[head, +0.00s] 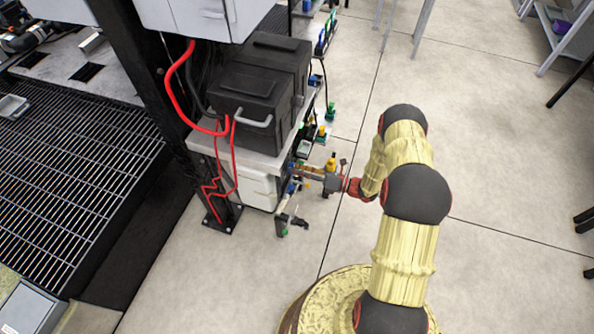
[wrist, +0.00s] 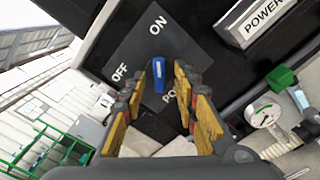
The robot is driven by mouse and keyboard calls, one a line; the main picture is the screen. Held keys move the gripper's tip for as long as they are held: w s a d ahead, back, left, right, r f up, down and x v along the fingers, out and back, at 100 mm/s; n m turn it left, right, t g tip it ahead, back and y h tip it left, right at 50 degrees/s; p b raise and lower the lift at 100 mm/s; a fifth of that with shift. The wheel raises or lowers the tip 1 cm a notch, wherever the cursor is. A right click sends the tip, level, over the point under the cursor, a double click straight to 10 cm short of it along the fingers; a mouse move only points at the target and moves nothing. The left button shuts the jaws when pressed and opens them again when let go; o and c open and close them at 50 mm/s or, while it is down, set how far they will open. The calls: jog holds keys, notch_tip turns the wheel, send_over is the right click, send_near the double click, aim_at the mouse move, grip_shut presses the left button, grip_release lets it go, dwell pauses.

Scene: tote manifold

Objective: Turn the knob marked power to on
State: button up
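The blue knob (wrist: 158,76) sits on a dark grey plate (wrist: 150,38) in the wrist view. The plate is lettered OFF at the left and ON at the top, with a third word beginning "PO" partly hidden by a finger. My gripper (wrist: 158,82) is open, with one finger on each side of the knob and gaps visible. In the head view my gripper (head: 318,179) is at the right side of the cart; the knob cannot be made out there.
A silver plaque reading POWER (wrist: 262,20) is on the black panel at the upper right. A black case (head: 262,90) rests on the cart top. Red cables (head: 190,85) hang at its left. Open floor (head: 480,170) lies to the right.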

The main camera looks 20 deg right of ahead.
jog(key=v, duration=1.1)
jog(key=shift+s+d, duration=0.2)
jog(key=shift+d, duration=0.15)
